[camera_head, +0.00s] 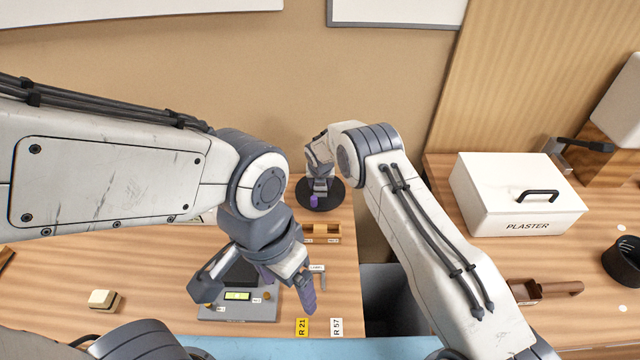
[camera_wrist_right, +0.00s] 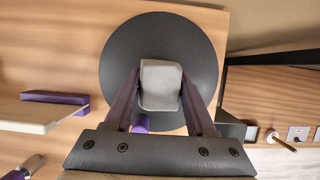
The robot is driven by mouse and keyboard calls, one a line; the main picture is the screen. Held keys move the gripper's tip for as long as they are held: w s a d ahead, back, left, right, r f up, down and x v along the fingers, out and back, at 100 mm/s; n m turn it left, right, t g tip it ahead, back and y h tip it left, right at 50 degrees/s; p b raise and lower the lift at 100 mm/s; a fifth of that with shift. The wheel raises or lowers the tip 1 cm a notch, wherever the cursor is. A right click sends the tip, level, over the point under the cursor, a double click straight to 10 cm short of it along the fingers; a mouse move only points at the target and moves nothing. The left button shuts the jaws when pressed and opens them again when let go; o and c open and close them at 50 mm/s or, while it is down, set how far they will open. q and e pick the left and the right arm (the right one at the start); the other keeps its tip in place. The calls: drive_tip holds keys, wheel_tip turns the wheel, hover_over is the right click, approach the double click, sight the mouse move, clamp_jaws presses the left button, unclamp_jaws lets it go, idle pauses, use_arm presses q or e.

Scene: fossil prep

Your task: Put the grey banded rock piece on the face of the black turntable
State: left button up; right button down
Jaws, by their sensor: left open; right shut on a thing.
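The black turntable (camera_head: 336,199) is a round dark disc at the back of the wooden table; it also fills the upper middle of the right wrist view (camera_wrist_right: 120,55). My right gripper (camera_head: 318,198) is over the disc. In the right wrist view its two purple fingers are shut on a pale grey blocky rock piece (camera_wrist_right: 160,86), in front of the disc's middle. I see no clear bands on it, and cannot tell whether it touches the face. My left gripper (camera_head: 287,285) is open and empty, low near the scale at the front.
A scale (camera_head: 238,313) with a green display sits under my left gripper. Labels R 21 (camera_head: 302,327) and R 57 (camera_head: 337,327) lie beside it. A cream block (camera_head: 103,299) is at left. A white PLASTER box (camera_head: 490,205) stands at right, beyond a dark gap (camera_head: 385,300).

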drive_tip(key=shift+c, duration=1.1)
unclamp_jaws()
drive_tip(key=shift+f, duration=0.1)
drive_tip(key=shift+r+p, duration=0.25)
drive_tip(key=shift+p, duration=0.05)
drive_tip(key=shift+s+r, duration=0.15)
drive_tip(key=shift+r, duration=0.05)
drive_tip(key=s+a+r+m+g+b, duration=0.1)
drive_tip(key=s+r+m, duration=0.3)
drive_tip(key=s+r, duration=0.5)
drive_tip(key=s+a+r+m+b, duration=0.1)
drive_tip(key=s+r+m, duration=0.3)
drive_tip(key=s+r, duration=0.5)
drive_tip(key=s+d+r+m+g, duration=0.1)
drive_tip(key=s+d+r+m, duration=0.1)
drive_tip(key=s+m, duration=0.5)
drive_tip(key=s+d+r+m+g, duration=0.1)
drive_tip(key=s+d+r+m, duration=0.1)
drive_tip(key=s+m, duration=0.5)
drive_tip(key=s+d+r+m+g+y, duration=0.1)
drive_tip(key=s+r+m, duration=0.3)
drive_tip(key=s, duration=1.1)
drive_tip(key=d+m, duration=0.1)
drive_tip(key=m, duration=0.1)
drive_tip(key=shift+s+d+m+g, duration=0.25)
drive_tip(key=shift+d+m+g, duration=0.05)
drive_tip(key=shift+d+m, duration=0.1)
